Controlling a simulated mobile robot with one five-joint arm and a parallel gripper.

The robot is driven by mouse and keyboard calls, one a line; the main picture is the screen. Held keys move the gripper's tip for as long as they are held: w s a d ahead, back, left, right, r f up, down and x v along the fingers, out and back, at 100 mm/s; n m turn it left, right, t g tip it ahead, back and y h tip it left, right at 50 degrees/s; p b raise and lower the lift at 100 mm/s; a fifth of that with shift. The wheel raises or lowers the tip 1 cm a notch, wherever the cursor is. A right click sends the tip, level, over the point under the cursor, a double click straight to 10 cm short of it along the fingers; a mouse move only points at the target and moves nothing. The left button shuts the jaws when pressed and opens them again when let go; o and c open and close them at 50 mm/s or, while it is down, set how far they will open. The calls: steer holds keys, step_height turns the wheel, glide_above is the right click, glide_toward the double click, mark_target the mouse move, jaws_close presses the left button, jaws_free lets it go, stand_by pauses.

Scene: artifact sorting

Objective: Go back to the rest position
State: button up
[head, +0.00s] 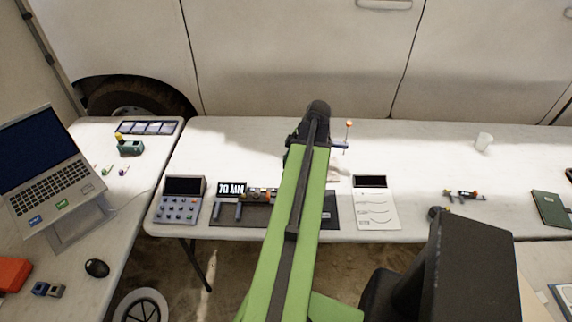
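My green arm reaches forward from the bottom middle over the white table (400,140). Its dark far joint is above the table's back half. A small part of my gripper (336,145) seems to show just right of that joint; the arm hides most of it. Its fingers cannot be made out. A thin upright piece with an orange tip (348,125) shows beside it; I cannot tell whether it is held.
A dark mat (262,220) with a device lies partly under my arm. A grey keypad box (181,200) is left of it, a white panel (376,208) right. A laptop (50,175) sits on the left table.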

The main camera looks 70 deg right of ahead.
steer(key=w+a+n+g+y, duration=0.2)
steer(key=w+a+n, duration=0.5)
steer(key=w+a, duration=1.85)
steer(key=w+a+m+h, duration=0.1)
steer(key=w+a+m, duration=0.1)
steer(key=a, duration=0.7)
steer(key=w+a+f+m+g+h, duration=0.1)
steer(key=a+m, duration=0.4)
steer(key=a, duration=0.5)
steer(key=w+a+m+g+h, duration=0.1)
steer(key=a+m, duration=0.3)
steer(key=a, duration=0.5)
steer(key=shift+w+a+f+h, duration=0.3)
steer(key=shift+w+f+h, duration=0.1)
steer(key=shift+w, duration=0.5)
steer(key=shift+c, duration=0.3)
